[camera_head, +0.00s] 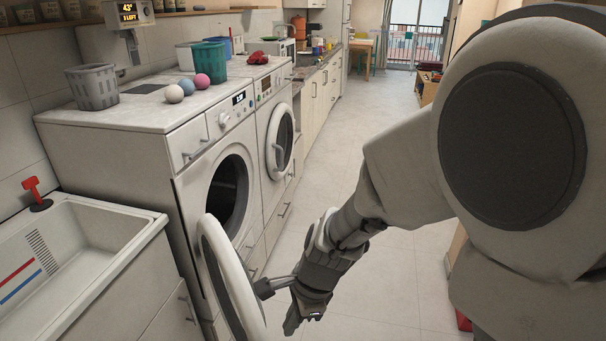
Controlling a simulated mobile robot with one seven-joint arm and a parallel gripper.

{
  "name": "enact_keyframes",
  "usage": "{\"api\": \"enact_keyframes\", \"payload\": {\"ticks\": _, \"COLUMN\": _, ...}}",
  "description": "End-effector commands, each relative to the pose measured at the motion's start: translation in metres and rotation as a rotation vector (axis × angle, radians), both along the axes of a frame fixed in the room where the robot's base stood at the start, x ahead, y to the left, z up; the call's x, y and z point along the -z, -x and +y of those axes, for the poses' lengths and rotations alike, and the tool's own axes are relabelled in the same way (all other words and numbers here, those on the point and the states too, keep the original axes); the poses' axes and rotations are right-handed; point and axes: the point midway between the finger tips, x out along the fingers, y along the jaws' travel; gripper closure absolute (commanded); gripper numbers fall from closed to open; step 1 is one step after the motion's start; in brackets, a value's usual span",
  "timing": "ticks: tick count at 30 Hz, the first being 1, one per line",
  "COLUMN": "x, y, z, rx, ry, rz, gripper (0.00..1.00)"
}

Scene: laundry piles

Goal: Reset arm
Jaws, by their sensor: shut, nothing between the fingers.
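My gripper (292,322) hangs low in the middle of the view at the end of my grey and white arm, pointing down. It is shut with nothing held. It is just right of the round open door (212,262) of the nearer washing machine (198,145). A dark part on a thin stem sticks out from the gripper side toward the door rim. I cannot tell whether it touches the door. My arm comes in from the right and its large shoulder hides much of that side.
A white sink (87,240) stands at left. A second machine (273,135) with its round door ajar is beyond the first. A grey basket (92,87), a teal basket (209,63) and several balls rest on top. Tiled floor (385,285) is clear around the arm.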

Motion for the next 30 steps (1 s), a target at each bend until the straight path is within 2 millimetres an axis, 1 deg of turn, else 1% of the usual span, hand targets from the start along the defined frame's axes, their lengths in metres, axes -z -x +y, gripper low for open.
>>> {"api": "enact_keyframes", "payload": {"ticks": 1, "x": -0.029, "y": -0.001, "z": -0.008, "rx": -0.07, "ry": -0.004, "rz": -0.053, "gripper": 1.0}}
{"api": "enact_keyframes", "payload": {"ticks": 3, "x": -0.056, "y": 0.001, "z": -0.02, "rx": -0.178, "ry": 0.005, "rz": -0.118, "gripper": 1.0}}
{"api": "enact_keyframes", "payload": {"ticks": 5, "x": -0.077, "y": 0.004, "z": -0.031, "rx": -0.27, "ry": 0.022, "rz": -0.173, "gripper": 1.0}}
{"api": "enact_keyframes", "payload": {"ticks": 6, "x": -0.092, "y": 0.007, "z": -0.038, "rx": -0.329, "ry": 0.035, "rz": -0.21, "gripper": 1.0}}
{"api": "enact_keyframes", "payload": {"ticks": 8, "x": -0.112, "y": 0.011, "z": -0.049, "rx": -0.419, "ry": 0.062, "rz": -0.263, "gripper": 1.0}}
{"api": "enact_keyframes", "payload": {"ticks": 12, "x": -0.155, "y": 0.026, "z": -0.077, "rx": -0.621, "ry": 0.149, "rz": -0.378, "gripper": 1.0}}
{"api": "enact_keyframes", "payload": {"ticks": 15, "x": -0.183, "y": 0.038, "z": -0.098, "rx": -0.759, "ry": 0.232, "rz": -0.447, "gripper": 1.0}}
{"api": "enact_keyframes", "payload": {"ticks": 18, "x": -0.208, "y": 0.053, "z": -0.118, "rx": -0.894, "ry": 0.329, "rz": -0.501, "gripper": 1.0}}
{"api": "enact_keyframes", "payload": {"ticks": 22, "x": -0.233, "y": 0.071, "z": -0.141, "rx": -1.04, "ry": 0.454, "rz": -0.538, "gripper": 1.0}}
{"api": "enact_keyframes", "payload": {"ticks": 25, "x": -0.245, "y": 0.082, "z": -0.154, "rx": -1.122, "ry": 0.529, "rz": -0.547, "gripper": 1.0}}
{"api": "enact_keyframes", "payload": {"ticks": 30, "x": -0.253, "y": 0.092, "z": -0.164, "rx": -1.192, "ry": 0.593, "rz": -0.544, "gripper": 1.0}}
